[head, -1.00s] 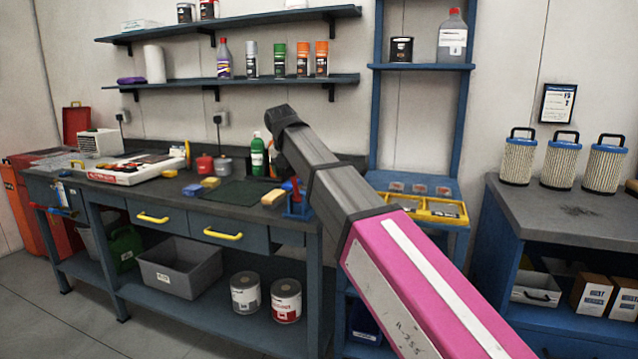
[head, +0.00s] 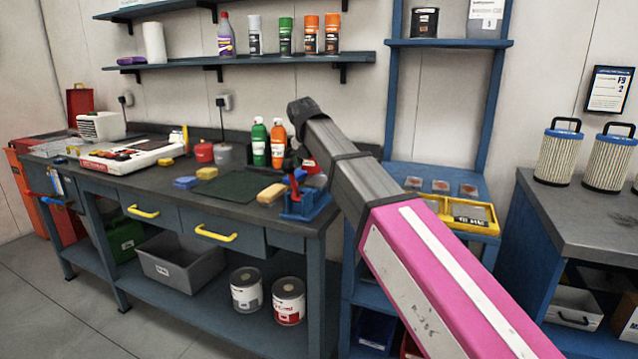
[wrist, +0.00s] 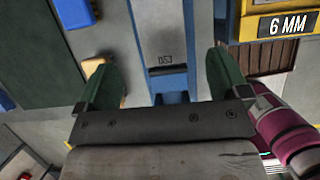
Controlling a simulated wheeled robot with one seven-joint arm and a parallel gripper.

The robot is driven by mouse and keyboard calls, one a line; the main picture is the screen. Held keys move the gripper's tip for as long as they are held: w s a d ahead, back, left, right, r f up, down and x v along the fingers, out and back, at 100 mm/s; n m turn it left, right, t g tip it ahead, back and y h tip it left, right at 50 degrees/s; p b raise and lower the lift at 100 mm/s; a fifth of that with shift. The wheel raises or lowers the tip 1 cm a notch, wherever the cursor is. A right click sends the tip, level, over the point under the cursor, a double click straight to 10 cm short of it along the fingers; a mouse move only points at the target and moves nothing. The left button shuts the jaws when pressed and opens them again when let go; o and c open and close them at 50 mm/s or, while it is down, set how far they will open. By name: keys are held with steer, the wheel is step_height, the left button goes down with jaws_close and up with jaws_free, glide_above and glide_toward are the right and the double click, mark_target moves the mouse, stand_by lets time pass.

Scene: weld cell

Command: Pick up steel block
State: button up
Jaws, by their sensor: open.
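I cannot pick out the steel block with certainty in either view. My gripper (wrist: 158,88) is open, with its two green fingers apart and nothing visibly held between them. Beyond the fingers in the wrist view is a blue fixture (wrist: 172,82) with a labelled grey face; I cannot tell whether that face is a separate block. A blue fixture with a red part (head: 303,203) stands at the bench's right end in the head view, where my arm hides my gripper.
A tan block (head: 271,193), a dark green mat (head: 232,187) and blue and yellow blocks lie on the workbench (head: 150,195). Green and orange bottles (head: 278,143) stand behind. A yellow tray (head: 468,215) is right of my arm, with small plates (head: 440,187) behind it.

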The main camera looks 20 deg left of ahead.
mark_target(319, 179)
steer(key=shift+x, duration=3.4)
steer(key=shift+w+r, duration=0.1)
steer(key=c, duration=1.5)
steer(key=shift+r, duration=0.1)
steer(key=shift+r, duration=0.65)
step_height(319, 179, up, 2)
steer(key=shift+r, duration=0.25)
steer(key=shift+a+r, duration=1.15)
steer(key=shift+a, duration=0.8)
steer(key=shift+a+r, duration=1.15)
steer(key=shift+a, duration=0.8)
steer(key=shift+a+r, duration=1.2)
steer(key=shift+a, duration=0.7)
